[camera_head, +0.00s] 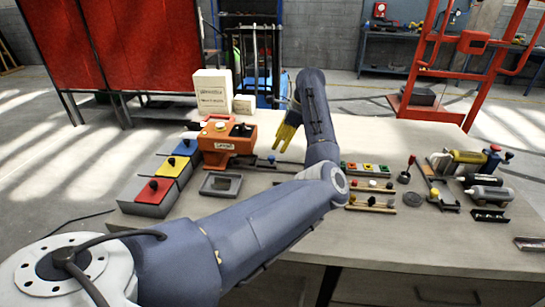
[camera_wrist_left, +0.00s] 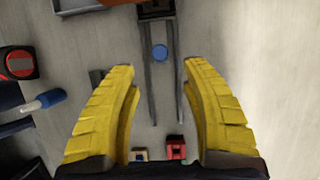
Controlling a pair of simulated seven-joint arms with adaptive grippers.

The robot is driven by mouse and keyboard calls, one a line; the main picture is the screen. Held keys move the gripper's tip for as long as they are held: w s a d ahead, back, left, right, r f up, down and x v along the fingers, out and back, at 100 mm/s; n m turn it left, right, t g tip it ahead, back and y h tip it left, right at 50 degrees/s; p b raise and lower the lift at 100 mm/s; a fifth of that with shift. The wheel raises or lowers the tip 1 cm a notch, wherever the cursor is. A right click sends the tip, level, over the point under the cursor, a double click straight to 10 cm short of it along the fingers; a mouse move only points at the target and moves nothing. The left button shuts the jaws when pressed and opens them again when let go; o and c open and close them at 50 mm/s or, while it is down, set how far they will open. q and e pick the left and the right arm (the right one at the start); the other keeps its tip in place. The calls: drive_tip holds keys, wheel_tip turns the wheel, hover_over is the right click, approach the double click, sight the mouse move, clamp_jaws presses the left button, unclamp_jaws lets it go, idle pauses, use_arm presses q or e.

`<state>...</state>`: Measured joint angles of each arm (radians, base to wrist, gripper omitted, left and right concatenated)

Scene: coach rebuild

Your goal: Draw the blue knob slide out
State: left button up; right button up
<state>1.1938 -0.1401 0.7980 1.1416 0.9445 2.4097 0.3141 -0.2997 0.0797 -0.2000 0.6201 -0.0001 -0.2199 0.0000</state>
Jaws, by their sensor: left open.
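A round blue knob (camera_wrist_left: 159,52) shows in the left wrist view, between two thin dark rails (camera_wrist_left: 179,85) that run down from a dark block (camera_wrist_left: 155,11). My left gripper (camera_wrist_left: 158,68) is open, with its yellow fingers on either side of the rails. The knob is in the gap near the fingertips; no finger touches it in this view, and its height below them is hard to judge. In the head view, my left gripper (camera_head: 283,142) points down over the table beside the orange machine. My right gripper is not in view.
On the table (camera_head: 310,235) stand the orange machine (camera_head: 227,142), a red box (camera_head: 150,196), a yellow box (camera_head: 172,167), a grey tray (camera_head: 220,184) and racks of coloured knobs (camera_head: 366,169). Cylinders (camera_head: 489,195) lie at the right.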

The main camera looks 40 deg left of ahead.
sight(272, 157)
use_arm(q)
drive_tip(key=x, duration=0.7)
drive_tip(key=shift+s+f, duration=0.1)
drive_tip(key=shift+f, duration=0.15)
drive_tip(key=shift+a, duration=0.1)
clamp_jaws()
idle(0.4)
